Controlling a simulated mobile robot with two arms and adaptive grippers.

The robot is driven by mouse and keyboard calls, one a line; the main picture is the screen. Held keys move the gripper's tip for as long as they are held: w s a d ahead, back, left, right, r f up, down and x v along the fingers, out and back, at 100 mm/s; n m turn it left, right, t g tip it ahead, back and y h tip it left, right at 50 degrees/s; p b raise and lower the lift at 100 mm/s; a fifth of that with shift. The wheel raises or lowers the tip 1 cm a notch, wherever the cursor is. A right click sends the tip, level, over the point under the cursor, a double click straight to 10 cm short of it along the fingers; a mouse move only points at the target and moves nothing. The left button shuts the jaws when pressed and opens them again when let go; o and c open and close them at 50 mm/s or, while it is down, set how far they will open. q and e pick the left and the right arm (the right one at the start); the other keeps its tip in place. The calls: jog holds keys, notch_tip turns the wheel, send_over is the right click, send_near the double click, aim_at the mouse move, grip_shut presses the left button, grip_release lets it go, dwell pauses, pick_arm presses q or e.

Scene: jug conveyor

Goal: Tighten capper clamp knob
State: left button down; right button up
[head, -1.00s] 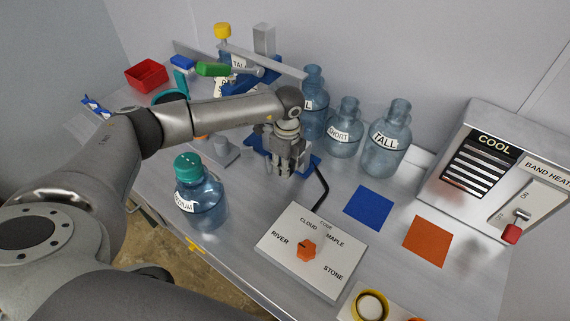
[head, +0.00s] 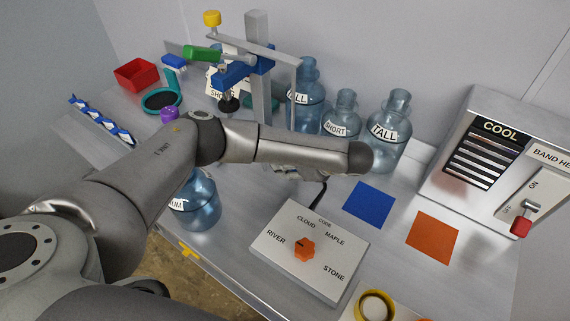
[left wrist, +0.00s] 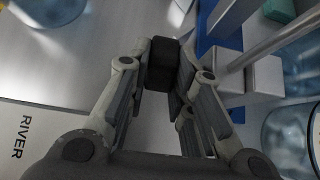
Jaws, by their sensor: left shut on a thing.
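The capper (head: 258,70) stands at the back with a grey column, blue bracket, green lever handle (head: 202,53) and yellow top knob (head: 212,19). My left gripper (left wrist: 162,72) is shut on a dark knob (left wrist: 161,52), seen in the left wrist view. A blue part of the capper and a grey block lie just right of the fingers there. In the head view only a little of the hand (head: 286,172) shows below my left forearm; the fingertips and held knob are hidden. My right gripper is not in view.
A blue jug (head: 203,210) stands in front of my left arm, its top hidden. Labelled jugs, one TALL (head: 390,135) and one SHORT (head: 340,125), stand behind. A dial panel (head: 322,258) lies in front, with blue (head: 369,205) and orange (head: 432,237) squares to its right.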

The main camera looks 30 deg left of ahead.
pick_arm(q)
jog(key=shift+w+r+y+p, duration=0.15)
jog(key=shift+r+y+p, duration=0.1)
jog(key=shift+y+p, duration=0.5)
jog(key=y, duration=0.3)
jog(key=shift+d+f+t, duration=0.15)
jog(key=shift+f+t, duration=0.15)
jog(key=shift+f, duration=0.1)
jog(key=shift+f+y, duration=0.25)
jog(key=shift+y, duration=0.6)
jog(key=shift+f+t+y, duration=0.15)
jog(key=shift+t+y, duration=0.15)
jog(key=shift+y, duration=0.4)
jog(key=shift+y+b, duration=0.3)
jog(key=shift+b, duration=0.1)
jog(key=c, duration=1.6)
grip_release()
jog(key=shift+o, duration=0.2)
jog(key=shift+f, duration=0.1)
jog(key=shift+f, duration=0.1)
